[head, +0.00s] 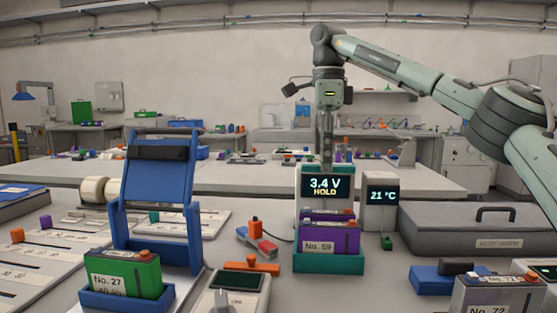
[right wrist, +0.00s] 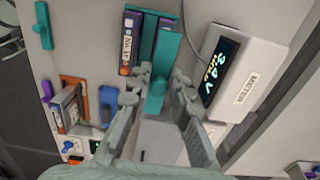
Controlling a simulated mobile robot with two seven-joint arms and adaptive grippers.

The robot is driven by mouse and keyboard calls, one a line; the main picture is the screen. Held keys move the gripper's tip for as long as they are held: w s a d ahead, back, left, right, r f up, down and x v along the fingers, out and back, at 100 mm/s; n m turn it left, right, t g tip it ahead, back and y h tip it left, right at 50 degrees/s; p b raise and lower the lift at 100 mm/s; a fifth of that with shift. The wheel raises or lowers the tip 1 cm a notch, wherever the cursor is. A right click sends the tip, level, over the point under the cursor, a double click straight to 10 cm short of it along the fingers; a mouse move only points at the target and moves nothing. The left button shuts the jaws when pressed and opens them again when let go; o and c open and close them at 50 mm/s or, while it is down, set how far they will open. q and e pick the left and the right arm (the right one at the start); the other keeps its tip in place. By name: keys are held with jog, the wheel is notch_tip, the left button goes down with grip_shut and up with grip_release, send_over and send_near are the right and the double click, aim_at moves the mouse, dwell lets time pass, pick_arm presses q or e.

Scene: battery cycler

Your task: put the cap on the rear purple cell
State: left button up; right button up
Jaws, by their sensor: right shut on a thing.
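The front purple cell (head: 328,238), labelled No. 59, stands in a teal holder (head: 328,265). The rear purple cell (head: 327,214) stands close behind it, mostly hidden. Both also show at the top of the right wrist view, the front cell (right wrist: 130,42) left of the rear one. My right gripper (head: 326,166) points down by the top of the meter; its tips are hard to make out there. In the right wrist view my right gripper (right wrist: 158,88) is shut on a teal bar-shaped cap (right wrist: 165,60) with a round knob, which overlaps the rear cell's end. My left gripper is out of view.
The meter (head: 325,184) reading 3.4 V HOLD stands behind the cells, with a 21 °C display (head: 381,205) to its right. An orange cap (head: 250,266) lies left of the holder. Another teal bar (right wrist: 42,25) lies apart. A blue stand (head: 158,190) is at left.

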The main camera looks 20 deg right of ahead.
jog(key=shift+d+f, duration=0.15)
send_over(325, 212)
jog(key=shift+d+f, duration=0.1)
jog(key=shift+f, duration=2.5)
jog(key=shift+f+b, duration=0.45)
jog(key=shift+f, duration=0.5)
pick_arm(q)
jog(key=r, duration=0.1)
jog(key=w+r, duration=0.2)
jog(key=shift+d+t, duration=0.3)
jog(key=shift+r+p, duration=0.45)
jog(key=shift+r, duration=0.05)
pick_arm(e)
jog(key=shift+f, duration=0.65)
jog(key=o, duration=0.9)
jog(key=shift+o, duration=0.8)
